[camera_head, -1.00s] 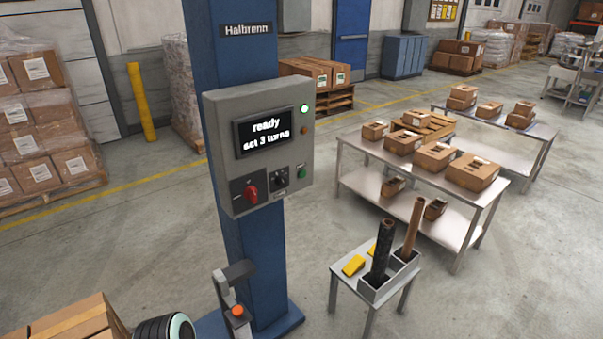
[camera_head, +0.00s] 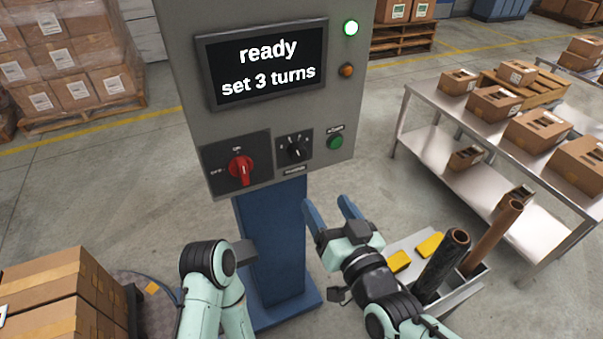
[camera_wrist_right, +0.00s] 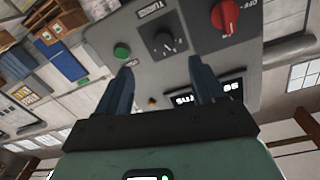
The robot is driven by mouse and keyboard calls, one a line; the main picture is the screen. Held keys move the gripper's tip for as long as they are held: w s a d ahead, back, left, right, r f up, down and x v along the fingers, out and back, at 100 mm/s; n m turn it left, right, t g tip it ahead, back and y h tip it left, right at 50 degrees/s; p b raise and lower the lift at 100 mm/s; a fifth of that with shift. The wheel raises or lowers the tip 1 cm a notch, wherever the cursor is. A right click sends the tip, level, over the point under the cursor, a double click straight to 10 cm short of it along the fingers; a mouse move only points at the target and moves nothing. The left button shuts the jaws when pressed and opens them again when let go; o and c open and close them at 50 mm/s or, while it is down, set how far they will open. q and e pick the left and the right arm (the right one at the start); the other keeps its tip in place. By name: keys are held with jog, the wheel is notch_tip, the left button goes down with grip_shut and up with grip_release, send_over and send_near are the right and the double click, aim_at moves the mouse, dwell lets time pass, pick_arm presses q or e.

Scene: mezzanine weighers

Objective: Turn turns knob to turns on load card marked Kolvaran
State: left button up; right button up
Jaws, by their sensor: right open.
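The turns knob (camera_head: 295,148) is a small black dial with a pale pointer mark, on a dark plate at the bottom middle of the grey control box (camera_head: 178,60). The box's screen (camera_head: 268,65) reads "ready" and "set 3 turns". My right gripper (camera_head: 328,208) is open and empty, below and a little right of the knob, apart from it. In the right wrist view the knob (camera_wrist_right: 168,43) lies ahead between my two blue fingers (camera_wrist_right: 161,68). No card marked Kolvaran is visible.
A red switch (camera_head: 241,169) is left of the knob and a green button (camera_head: 335,142) right of it. A small stand (camera_head: 462,296) with tubes and yellow blocks is beside my right arm. A parcel table (camera_head: 440,105) stands right.

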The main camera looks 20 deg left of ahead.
aim_at(299, 157)
jog(key=x, duration=0.4)
jog(key=p+x, duration=0.1)
jog(key=x, duration=0.4)
jog(key=r+p+x, duration=0.1)
jog(key=x, duration=0.3)
jog(key=shift+w+a+r, duration=0.1)
jog(key=shift+a, duration=0.15)
pick_arm(q)
jog(key=shift+s+r, duration=0.1)
jog(key=shift+r, duration=0.7)
pick_arm(e)
jog(key=c, duration=1.1)
